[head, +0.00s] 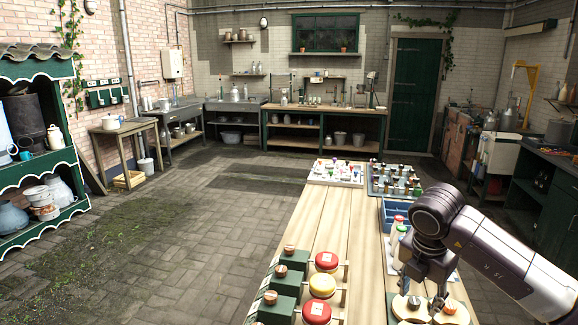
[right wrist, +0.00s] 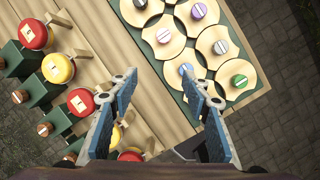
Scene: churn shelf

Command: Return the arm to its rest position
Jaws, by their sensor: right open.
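My right arm (head: 500,255) comes in from the right over the wooden table. Its gripper (head: 424,298) points down above the right side of the table, near round wooden pieces with coloured knobs. In the right wrist view the two blue fingers of my right gripper (right wrist: 160,95) stand wide apart with nothing between them. Below them are the bare table edge and a green board (right wrist: 184,84) with the wooden pieces. My left gripper is not in view.
Red and yellow round-topped items (head: 322,285) stand beside green blocks (head: 290,280) at the table's front left. Bottles (head: 398,235), a blue crate (head: 395,212) and trays of small items (head: 336,172) fill the right and far parts. Bare planks (head: 345,228) lie between.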

